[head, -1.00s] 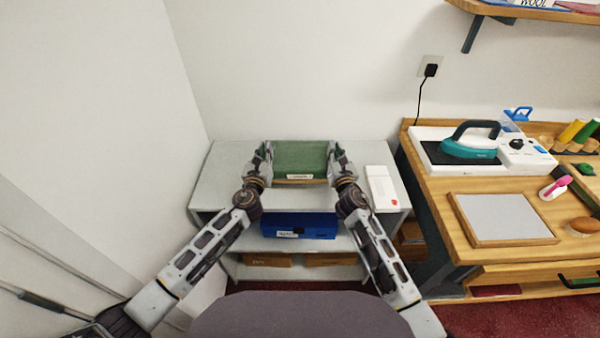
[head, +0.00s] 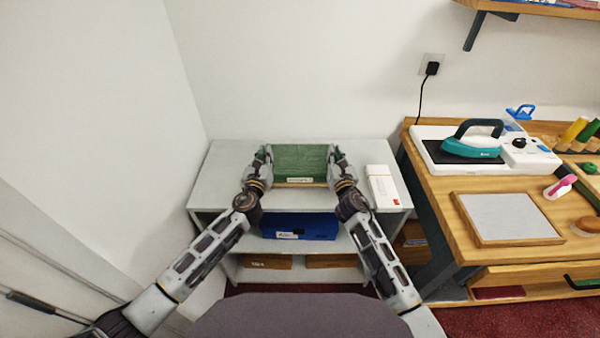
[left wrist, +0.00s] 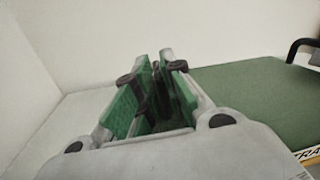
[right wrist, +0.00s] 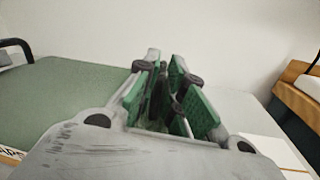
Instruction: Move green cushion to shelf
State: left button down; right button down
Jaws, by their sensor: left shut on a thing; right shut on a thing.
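The green cushion (head: 300,160) has a flat green top, a wood-coloured front edge and a white label. It is level between my grippers, over the top of the white shelf unit (head: 228,170); I cannot tell whether it touches that top. My left gripper (head: 266,153) is shut on its left end and my right gripper (head: 337,154) on its right end. In the left wrist view the cushion (left wrist: 255,100) lies right of the fingers; in the right wrist view it (right wrist: 65,105) lies left of them. The exact grip points are hidden by the fingers.
A white box (head: 382,186) lies on the shelf top, right of my right gripper. A blue box (head: 300,227) and brown boxes (head: 265,261) sit on lower shelves. A wooden counter with a teal iron (head: 470,148) stands at right. The shelf top's left part is clear.

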pick_arm(q)
jog(key=shift+f+b, duration=0.65)
jog(key=shift+f, duration=0.05)
pick_arm(e)
jog(key=shift+f, duration=0.65)
pick_arm(q)
jog(key=c, duration=1.5)
grip_release()
pick_arm(e)
jog(key=c, duration=1.5)
grip_release()
pick_arm(q)
jog(key=shift+r, duration=0.15)
pick_arm(e)
jog(key=shift+r, duration=0.1)
